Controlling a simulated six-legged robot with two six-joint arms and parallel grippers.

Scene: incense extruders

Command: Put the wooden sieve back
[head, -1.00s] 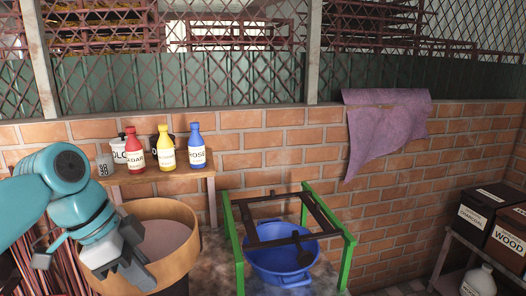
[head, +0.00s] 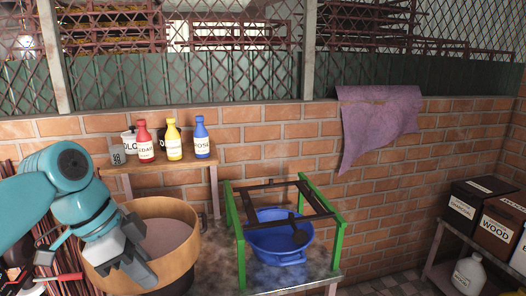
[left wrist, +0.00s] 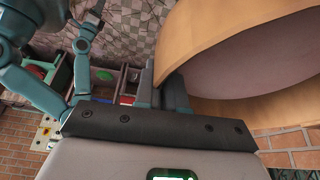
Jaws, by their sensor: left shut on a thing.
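The wooden sieve (head: 178,269) is a round, light-wood hoop with a greyish-pink flat inside, at the lower left of the head view. My left gripper (head: 141,272) is shut on its near left rim. In the left wrist view the fingers (left wrist: 170,88) clasp the wall of the sieve (left wrist: 215,45), which fills the upper right. A green-legged stand (head: 338,240) with dark wooden bars is right of the sieve. A blue basin (head: 275,257) sits under the bars, with a dark ladle-like tool above it. My right gripper is not recognisable.
A wooden shelf (head: 205,160) behind the sieve carries red (head: 145,150), yellow (head: 173,150) and blue (head: 201,147) bottles. A purple cloth (head: 375,120) hangs on the brick wall. Labelled boxes (head: 495,225) and a white jug (head: 468,273) stand at the right.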

